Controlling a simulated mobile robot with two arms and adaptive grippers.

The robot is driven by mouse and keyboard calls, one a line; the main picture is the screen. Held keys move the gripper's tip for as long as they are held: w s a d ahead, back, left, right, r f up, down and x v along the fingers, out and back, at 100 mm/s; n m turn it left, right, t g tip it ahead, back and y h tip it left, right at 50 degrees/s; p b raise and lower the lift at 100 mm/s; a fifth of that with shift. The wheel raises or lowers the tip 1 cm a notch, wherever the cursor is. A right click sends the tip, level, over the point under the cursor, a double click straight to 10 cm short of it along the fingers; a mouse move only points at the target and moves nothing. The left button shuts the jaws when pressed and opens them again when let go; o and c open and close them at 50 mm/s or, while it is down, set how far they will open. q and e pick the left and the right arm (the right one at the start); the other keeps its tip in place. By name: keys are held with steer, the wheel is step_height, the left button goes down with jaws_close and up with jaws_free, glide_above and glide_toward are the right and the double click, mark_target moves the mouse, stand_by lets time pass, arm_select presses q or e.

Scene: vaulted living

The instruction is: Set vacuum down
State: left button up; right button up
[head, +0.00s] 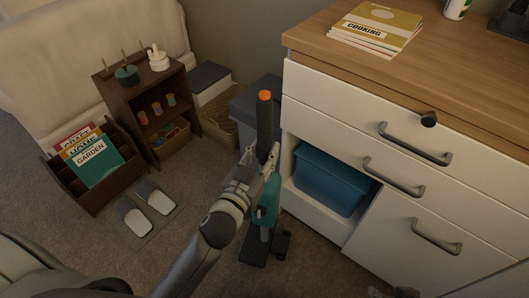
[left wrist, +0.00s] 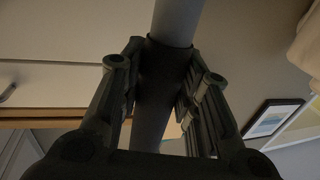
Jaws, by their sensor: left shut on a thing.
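The vacuum is an upright stick with a black handle (head: 264,122) tipped in orange and a teal body (head: 268,200). Its dark foot (head: 253,250) is low by the floor beside the white cabinet; I cannot tell whether it touches. My left gripper (head: 260,160) is shut on the vacuum just below the black handle. In the left wrist view the fingers (left wrist: 162,95) stand either side of the vacuum's dark stick (left wrist: 160,65). At the bottom edge of the head view, dark tips may be my right gripper, mostly cut off.
A white cabinet (head: 335,108) with a wooden top and a blue bin (head: 332,182) in its open bay stands close at right. Slippers (head: 133,216), a magazine rack (head: 103,196) and a dark shelf (head: 122,102) are at left. Carpet between them is clear.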

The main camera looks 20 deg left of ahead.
arm_select(q)
steer(key=shift+f+b, duration=0.55)
steer(key=shift+f, duration=0.3)
arm_select(e)
steer(key=w+a+r+t, duration=0.2)
steer(key=w+r+t, duration=0.1)
steer(key=w, duration=0.3)
steer(key=shift+w+t+y, duration=0.3)
steer(key=shift+y, duration=0.1)
arm_select(q)
steer(key=o, duration=1)
steer(key=shift+s+f, duration=0.1)
steer(key=shift+f, duration=0.2)
arm_select(e)
steer(key=shift+f, duration=0.1)
